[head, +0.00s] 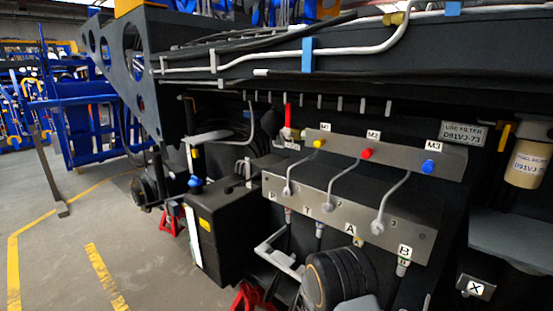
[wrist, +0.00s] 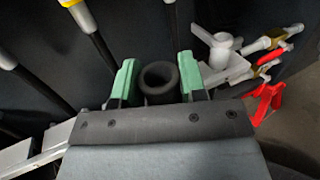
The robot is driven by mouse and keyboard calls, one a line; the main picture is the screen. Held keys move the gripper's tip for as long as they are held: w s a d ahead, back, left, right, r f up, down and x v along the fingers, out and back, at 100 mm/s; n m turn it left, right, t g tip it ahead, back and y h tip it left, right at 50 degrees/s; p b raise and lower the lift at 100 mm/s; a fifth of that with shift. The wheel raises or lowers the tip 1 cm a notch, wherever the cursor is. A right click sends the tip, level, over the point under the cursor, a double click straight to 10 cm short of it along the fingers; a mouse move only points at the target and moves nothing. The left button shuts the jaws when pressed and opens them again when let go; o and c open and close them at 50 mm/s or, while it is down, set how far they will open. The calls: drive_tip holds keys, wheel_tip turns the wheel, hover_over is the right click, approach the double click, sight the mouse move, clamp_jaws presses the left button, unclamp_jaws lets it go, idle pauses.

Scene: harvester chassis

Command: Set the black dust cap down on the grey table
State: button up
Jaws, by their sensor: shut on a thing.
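The black dust cap (wrist: 158,80) shows in the wrist view as a round black piece with an open, hollow end facing the camera. My gripper (wrist: 157,82) has green finger pads, one on each side of the cap, and is shut on it. The cap's far end is hidden. In the head view I cannot make out the cap or the fingers. A flat grey surface (head: 512,238) at the right edge of the head view looks like the grey table; its right part is cut off. It does not show in the wrist view.
A grey manifold with ports marked A and B (head: 340,212) crosses the middle of the head view. Hoses (wrist: 95,42) hang close beyond my gripper. A white valve (wrist: 222,48) and a red stand (wrist: 265,102) are right of it. Open floor (head: 60,250) lies at left.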

drive_tip(key=s+a+n+t+y+p, duration=0.1)
drive_tip(key=s+a+n+t, duration=0.1)
drive_tip(key=a, duration=0.4)
drive_tip(key=shift+s+a+r+t+y, duration=0.3)
drive_tip(key=shift+a+r+t+y, duration=0.1)
drive_tip(key=shift+t, duration=0.1)
drive_tip(key=shift+d, duration=0.1)
